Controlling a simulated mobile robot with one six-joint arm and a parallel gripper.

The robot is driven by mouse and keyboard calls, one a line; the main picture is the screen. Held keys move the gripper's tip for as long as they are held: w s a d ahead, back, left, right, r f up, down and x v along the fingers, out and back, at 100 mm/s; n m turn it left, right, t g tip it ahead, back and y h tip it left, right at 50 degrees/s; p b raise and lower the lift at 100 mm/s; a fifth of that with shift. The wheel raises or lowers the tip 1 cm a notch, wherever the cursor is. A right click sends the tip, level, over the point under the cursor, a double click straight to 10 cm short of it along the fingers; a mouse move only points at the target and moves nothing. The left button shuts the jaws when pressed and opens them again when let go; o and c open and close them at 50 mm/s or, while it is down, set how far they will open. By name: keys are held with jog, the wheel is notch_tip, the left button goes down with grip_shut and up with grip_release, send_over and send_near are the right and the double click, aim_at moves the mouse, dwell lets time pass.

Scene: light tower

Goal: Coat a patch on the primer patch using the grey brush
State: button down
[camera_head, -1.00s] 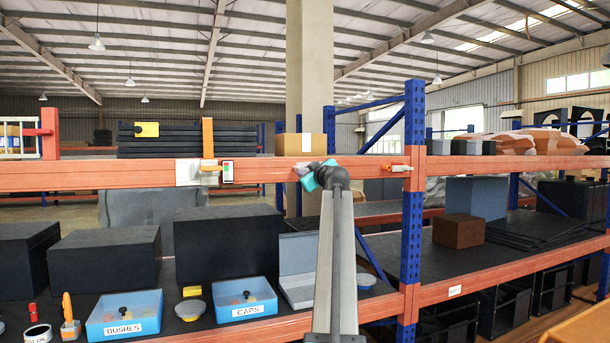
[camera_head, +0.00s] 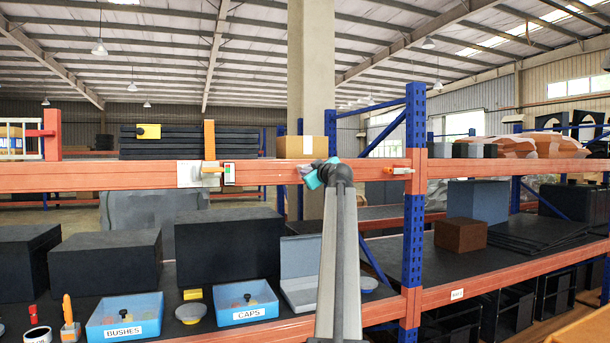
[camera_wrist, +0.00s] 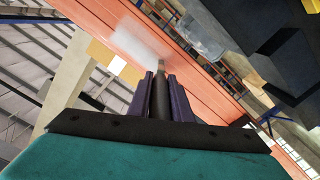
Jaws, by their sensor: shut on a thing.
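My gripper (camera_wrist: 161,92) has dark purple fingers shut on the grey brush (camera_wrist: 160,98), a dark upright handle between them in the wrist view. The brush's small paler tip points at the orange beam. The primer patch (camera_wrist: 132,40) is a blurred whitish-grey area on the beam's face. The tip shows at the patch's lower right edge; I cannot tell whether it touches. In the head view my teal gripper body (camera_head: 316,178) is in front of the upper beam, below a cardboard box. My arm and gripper hide the brush and patch there.
The orange upper beam (camera_head: 110,177) carries a white plate (camera_head: 190,174) with an orange lever to the left and a small orange-handled fitting (camera_head: 400,170) to the right. A blue post (camera_head: 414,200) stands right of my arm. Blue bins (camera_head: 125,315) are on the lower shelf.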

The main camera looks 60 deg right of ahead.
jog(key=shift+s+d+f+b, duration=0.15)
jog(key=shift+s+d, duration=0.35)
jog(key=shift+s, duration=0.1)
jog(key=shift+s+d+f+b, duration=0.1)
jog(key=shift+s+d+b, duration=0.05)
jog(key=shift+s+d, duration=0.4)
jog(key=s+d+p, duration=0.2)
jog(key=d+p, duration=0.1)
jog(key=shift+s+d+p, duration=0.1)
jog(key=shift+s+p, duration=0.05)
jog(key=shift+p, duration=0.15)
dwell(0.4)
